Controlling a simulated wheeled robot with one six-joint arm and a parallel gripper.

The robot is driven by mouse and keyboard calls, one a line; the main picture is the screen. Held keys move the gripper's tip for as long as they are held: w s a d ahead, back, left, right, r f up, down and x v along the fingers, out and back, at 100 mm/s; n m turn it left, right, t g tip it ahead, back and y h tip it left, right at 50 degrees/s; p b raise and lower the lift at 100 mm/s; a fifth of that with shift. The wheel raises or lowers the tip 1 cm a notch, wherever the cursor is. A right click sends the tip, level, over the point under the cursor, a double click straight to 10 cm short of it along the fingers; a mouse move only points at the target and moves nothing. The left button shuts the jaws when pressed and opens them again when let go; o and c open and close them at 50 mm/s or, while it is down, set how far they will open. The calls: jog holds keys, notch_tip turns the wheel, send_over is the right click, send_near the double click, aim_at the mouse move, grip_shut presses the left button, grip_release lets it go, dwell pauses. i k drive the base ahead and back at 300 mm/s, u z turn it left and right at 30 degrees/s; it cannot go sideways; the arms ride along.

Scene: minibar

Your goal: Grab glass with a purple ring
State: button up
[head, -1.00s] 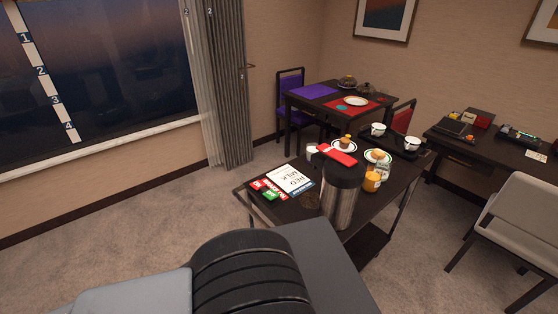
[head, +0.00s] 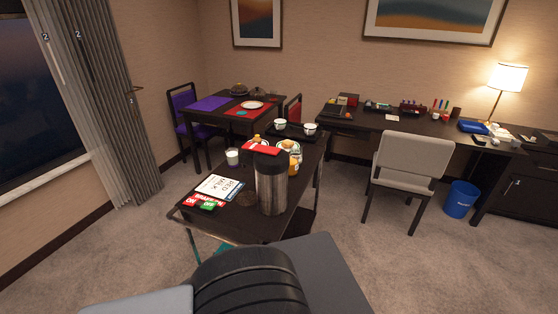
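I cannot make out a glass with a purple ring in the head view. A white glass or cup (head: 232,157) stands on the dark cart (head: 240,228), left of a large steel urn (head: 271,185); no purple ring shows on it. Two white cups (head: 310,129) sit on a black tray at the cart's far end. A small glass of orange drink (head: 294,165) is partly hidden behind the urn. My gripper is not in view.
A sign card (head: 219,188) and red and green labels lie on the cart's near left. Behind are a dining table (head: 270,101) and a long desk (head: 385,122). A grey chair (head: 408,158) and blue bin (head: 461,199) stand right. Carpet is clear at lower right.

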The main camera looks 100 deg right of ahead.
aim_at(232, 152)
jog(key=z, duration=1.05)
jog(key=i, duration=2.15)
jog(key=z, duration=3.15)
jog(key=i, duration=0.95)
jog(key=z, duration=0.05)
